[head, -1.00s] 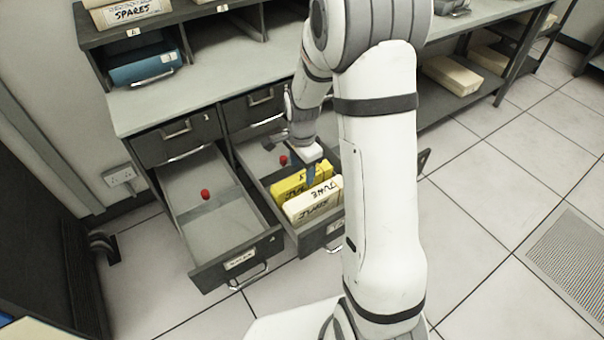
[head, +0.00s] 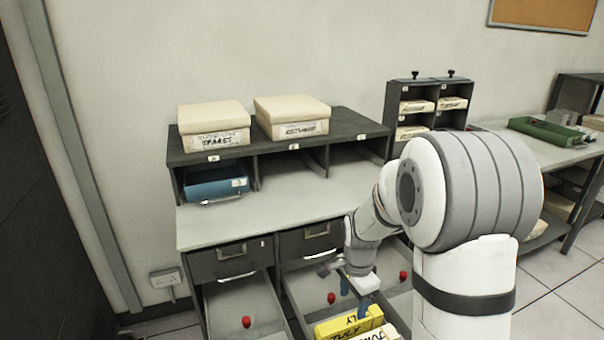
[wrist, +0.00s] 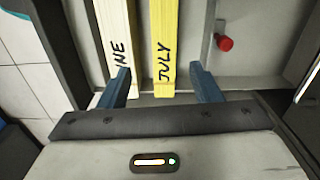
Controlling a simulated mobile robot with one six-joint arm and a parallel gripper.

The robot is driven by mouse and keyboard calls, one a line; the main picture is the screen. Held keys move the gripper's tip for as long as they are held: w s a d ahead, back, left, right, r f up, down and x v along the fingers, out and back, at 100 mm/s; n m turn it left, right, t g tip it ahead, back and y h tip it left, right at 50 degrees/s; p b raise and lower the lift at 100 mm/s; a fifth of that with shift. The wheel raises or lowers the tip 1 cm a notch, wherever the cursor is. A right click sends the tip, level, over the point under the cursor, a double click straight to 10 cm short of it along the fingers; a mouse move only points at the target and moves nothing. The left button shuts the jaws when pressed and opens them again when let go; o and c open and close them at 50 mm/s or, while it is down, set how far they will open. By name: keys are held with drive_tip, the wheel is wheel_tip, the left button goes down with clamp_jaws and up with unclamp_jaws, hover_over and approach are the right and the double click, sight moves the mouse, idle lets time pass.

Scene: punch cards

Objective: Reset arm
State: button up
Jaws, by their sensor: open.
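My gripper (head: 354,295) is open and empty, pointing down over the open right-hand drawer (head: 290,290). Its blue fingers also show in the wrist view (wrist: 160,75). In that drawer stand a yellow card block marked JULY (wrist: 165,45) and a cream block marked JUNE (wrist: 118,45), side by side. In the wrist view JULY lies between the fingers and the left finger overlaps JUNE; I cannot tell the height gap. In the head view, JULY (head: 340,326) and JUNE (head: 382,334) are cut off by the lower edge.
The left drawer (head: 222,300) is also open, with a red knob (head: 246,322) in it. Two cream boxes, one marked SPARES (head: 213,128), stand on the shelf top. The worktop (head: 240,226) is mostly clear.

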drive_tip(key=s+r+n+t+p, duration=0.2)
drive_tip(key=s+r+n+p, duration=0.4)
drive_tip(key=s+r+n, duration=0.7)
drive_tip(key=s+r, duration=0.6)
drive_tip(key=r, duration=0.1)
drive_tip(key=shift+s+r+n+p, duration=0.15)
drive_tip(key=shift+r+n+p, duration=0.15)
drive_tip(key=shift+r+p, duration=0.1)
drive_tip(key=shift+c, duration=0.5)
